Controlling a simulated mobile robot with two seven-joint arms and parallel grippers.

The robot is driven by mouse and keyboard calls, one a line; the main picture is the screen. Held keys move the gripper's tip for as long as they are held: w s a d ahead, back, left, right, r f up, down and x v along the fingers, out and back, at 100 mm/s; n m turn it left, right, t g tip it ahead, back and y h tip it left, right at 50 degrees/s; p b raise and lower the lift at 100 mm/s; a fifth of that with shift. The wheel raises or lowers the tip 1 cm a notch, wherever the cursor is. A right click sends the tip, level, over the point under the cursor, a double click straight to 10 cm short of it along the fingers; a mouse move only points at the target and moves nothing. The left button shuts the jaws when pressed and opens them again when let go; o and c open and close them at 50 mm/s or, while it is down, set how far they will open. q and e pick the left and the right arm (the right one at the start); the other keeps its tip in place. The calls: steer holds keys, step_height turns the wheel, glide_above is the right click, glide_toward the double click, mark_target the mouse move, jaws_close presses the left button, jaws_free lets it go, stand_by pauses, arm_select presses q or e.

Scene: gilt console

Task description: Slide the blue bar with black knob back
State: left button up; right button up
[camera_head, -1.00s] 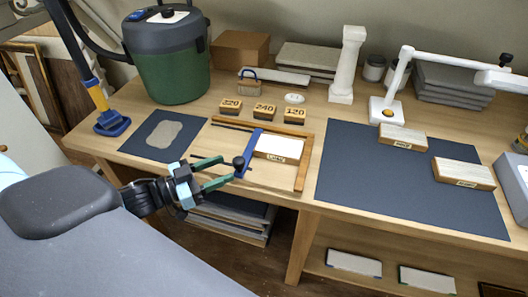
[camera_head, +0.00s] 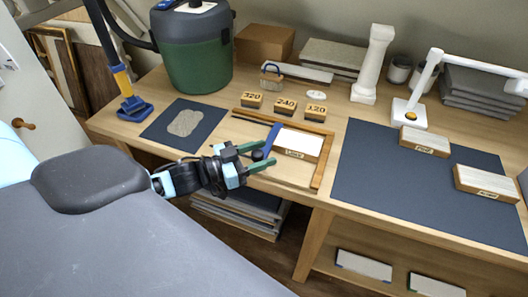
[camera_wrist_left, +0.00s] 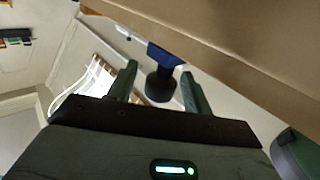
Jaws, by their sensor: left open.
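The blue bar (camera_head: 271,139) lies across the wooden tray (camera_head: 317,176) near the bench's front edge, left of a white block. Its black knob (camera_head: 257,155) is at the bar's near end. My left gripper (camera_head: 259,156) is open, with one green finger on each side of the knob in the head view. In the left wrist view the black knob (camera_wrist_left: 160,86) hangs from the blue bar's end (camera_wrist_left: 166,54) between the two fingers, with a gap to each finger. My right gripper is not in view.
Blocks marked 320 (camera_head: 251,100), 240 (camera_head: 286,106) and 120 (camera_head: 316,112) stand behind the tray. A dark mat with a beige patch (camera_head: 185,122) lies left. A larger dark mat (camera_head: 400,180) with two wooden blocks lies right. A green bucket (camera_head: 197,55) stands behind.

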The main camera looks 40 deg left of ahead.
arm_select(q)
steer(key=shift+w+d, duration=0.35)
steer(key=shift+w, duration=0.15)
steer(key=shift+a, duration=0.1)
jaws_close()
